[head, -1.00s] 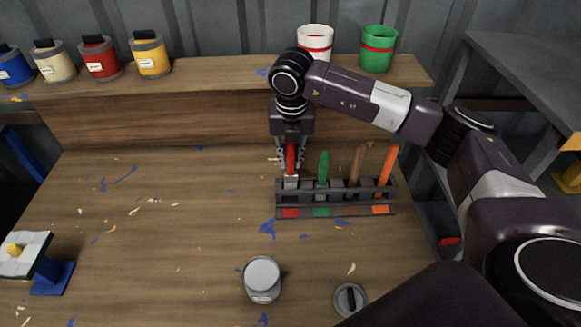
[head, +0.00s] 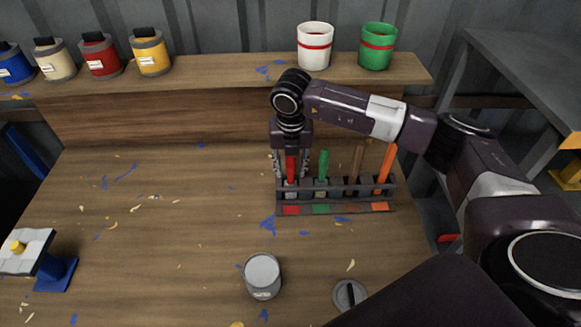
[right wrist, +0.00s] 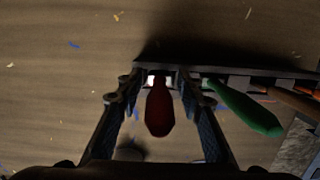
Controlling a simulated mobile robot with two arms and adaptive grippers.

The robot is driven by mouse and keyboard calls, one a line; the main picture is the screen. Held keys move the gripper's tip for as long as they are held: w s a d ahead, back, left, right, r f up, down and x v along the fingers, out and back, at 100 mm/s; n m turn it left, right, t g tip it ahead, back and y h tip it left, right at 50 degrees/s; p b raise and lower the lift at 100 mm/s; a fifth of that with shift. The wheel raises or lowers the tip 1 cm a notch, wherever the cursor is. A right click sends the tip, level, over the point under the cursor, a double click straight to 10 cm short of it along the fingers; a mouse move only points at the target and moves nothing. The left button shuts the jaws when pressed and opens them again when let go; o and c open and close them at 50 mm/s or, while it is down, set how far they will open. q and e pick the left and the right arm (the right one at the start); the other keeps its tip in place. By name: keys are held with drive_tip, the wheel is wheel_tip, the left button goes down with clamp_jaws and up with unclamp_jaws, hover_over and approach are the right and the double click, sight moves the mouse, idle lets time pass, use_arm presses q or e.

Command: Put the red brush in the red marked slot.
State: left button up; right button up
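The red brush (head: 291,167) stands upright in the leftmost slot of the dark rack (head: 336,199), behind the red mark (head: 291,210). Its red handle (right wrist: 158,112) also shows in the right wrist view, with the light ferrule at the rack. My right gripper (head: 291,174) is open, with one finger on each side of the handle. In the right wrist view, gaps show between the handle and both fingers of the gripper (right wrist: 158,88). The bristles are hardly visible. My left gripper is not in view.
Green (head: 322,166), brown (head: 356,164) and orange (head: 386,168) brushes stand in the rack to the right. A grey can (head: 262,275) and a round lid (head: 349,295) are in front. Paint cans and two cups stand on the back shelf. The table's left middle is free.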

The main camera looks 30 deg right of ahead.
drive_tip(key=shift+r, duration=0.1)
drive_tip(key=shift+r, duration=0.25)
drive_tip(key=r+b, duration=0.1)
drive_tip(key=r, duration=0.2)
drive_tip(key=s+r+b, duration=0.1)
drive_tip(key=r, duration=0.3)
drive_tip(key=r+b, duration=0.1)
drive_tip(key=r, duration=0.2)
drive_tip(key=shift+s+a+r, duration=0.15)
drive_tip(key=shift+a+r, duration=0.1)
drive_tip(key=shift+a, duration=0.1)
drive_tip(key=shift+s+r, duration=0.1)
drive_tip(key=shift+r, duration=0.4)
drive_tip(key=shift+f, duration=0.1)
